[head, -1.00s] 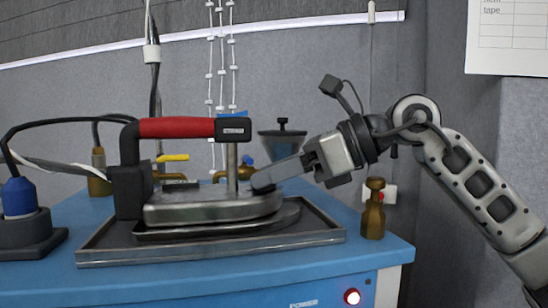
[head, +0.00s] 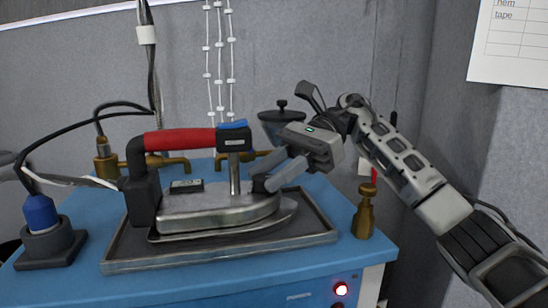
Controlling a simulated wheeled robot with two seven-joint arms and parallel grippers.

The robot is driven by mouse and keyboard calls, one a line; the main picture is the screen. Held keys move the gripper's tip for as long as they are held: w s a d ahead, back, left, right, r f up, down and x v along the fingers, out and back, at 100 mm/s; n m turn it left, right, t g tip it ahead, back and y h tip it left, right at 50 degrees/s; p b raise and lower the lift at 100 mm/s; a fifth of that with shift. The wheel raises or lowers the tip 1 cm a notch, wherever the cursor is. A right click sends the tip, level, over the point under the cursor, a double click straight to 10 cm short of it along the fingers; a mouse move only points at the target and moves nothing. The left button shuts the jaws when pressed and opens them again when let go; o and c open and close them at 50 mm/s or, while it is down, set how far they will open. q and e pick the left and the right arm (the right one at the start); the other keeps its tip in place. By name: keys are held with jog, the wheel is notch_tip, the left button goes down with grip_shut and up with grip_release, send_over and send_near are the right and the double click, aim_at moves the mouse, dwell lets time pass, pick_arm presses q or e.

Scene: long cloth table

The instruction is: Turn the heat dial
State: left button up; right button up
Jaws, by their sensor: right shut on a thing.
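The iron has a red handle (head: 180,139) and a grey metal body (head: 205,210). It rests on a dark tray. The heat dial (head: 260,184) is a small dark knob at the front part of the iron's body, right of the thin upright post. My right gripper (head: 270,183) comes from the right, with its fingers pointing down and left. It is shut on the dial, and its fingers partly hide it. My left gripper is not in view.
The dark tray (head: 312,240) lies on the blue table (head: 85,236). A brass bottle-like fitting (head: 364,212) stands at the right edge, close below my right arm. A blue plug (head: 40,213) in a dark socket is at the left, with cables.

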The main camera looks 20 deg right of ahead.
jog(key=shift+r+n+g+p, duration=0.1)
jog(key=shift+n+g+p, duration=0.2)
jog(key=shift+n+g, duration=0.25)
jog(key=shift+h, duration=0.3)
jog(key=o, duration=1)
jog(key=shift+w, duration=0.1)
